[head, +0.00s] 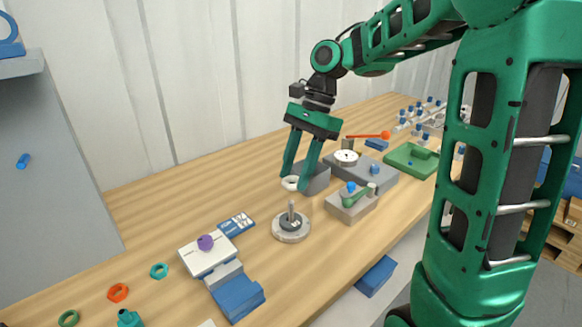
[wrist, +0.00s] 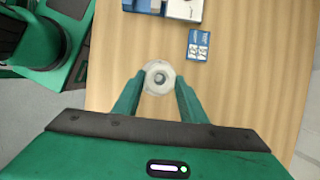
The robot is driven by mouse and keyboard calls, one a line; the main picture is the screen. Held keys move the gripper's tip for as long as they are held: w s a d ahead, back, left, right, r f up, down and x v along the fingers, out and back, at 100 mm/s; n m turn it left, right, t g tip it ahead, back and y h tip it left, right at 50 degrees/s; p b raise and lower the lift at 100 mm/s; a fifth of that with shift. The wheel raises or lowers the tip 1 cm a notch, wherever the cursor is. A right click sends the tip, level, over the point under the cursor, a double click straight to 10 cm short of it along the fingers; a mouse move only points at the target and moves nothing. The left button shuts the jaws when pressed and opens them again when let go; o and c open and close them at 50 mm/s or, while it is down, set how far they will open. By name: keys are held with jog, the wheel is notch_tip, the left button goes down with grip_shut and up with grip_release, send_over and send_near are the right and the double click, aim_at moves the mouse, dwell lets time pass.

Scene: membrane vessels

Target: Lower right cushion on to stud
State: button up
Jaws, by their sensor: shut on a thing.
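My gripper (head: 297,184) is shut on a small white ring, the cushion (head: 289,183). In the wrist view the cushion (wrist: 159,77) sits between the fingertips (wrist: 159,84), with a grey round spot in its hole. In the head view a thin upright stud (head: 291,210) rises from a round grey base (head: 291,231) with a dark centre. The cushion appears above the stud's tip and apart from it. I cannot tell the exact gap or whether the hole is centred over the stud. The base is mostly hidden by the cushion in the wrist view.
A grey block (head: 314,179) stands behind the gripper. A blue card (head: 236,224) and a white-and-blue device (head: 208,252) lie left of the base. Bare wood surrounds the base.

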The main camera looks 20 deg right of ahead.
aim_at(293, 204)
jog(key=shift+a+f, duration=0.1)
jog(key=shift+f, duration=3.9)
jog(key=o, duration=1.1)
jog(key=shift+r, duration=0.1)
jog(key=v, duration=1)
jog(key=shift+r, duration=0.2)
jog(key=s+d+f+n+h, duration=0.1)
jog(key=s+d, duration=0.3)
jog(key=s, duration=0.4)
jog(key=s+d+f+n+t+h, duration=0.1)
jog(key=s+d+f+n, duration=0.3)
jog(key=s, duration=0.4)
jog(key=s+d+f+n+h, duration=0.2)
jog(key=s+d+f+n, duration=0.1)
jog(key=s, duration=0.6)
jog(key=shift+d, duration=0.85)
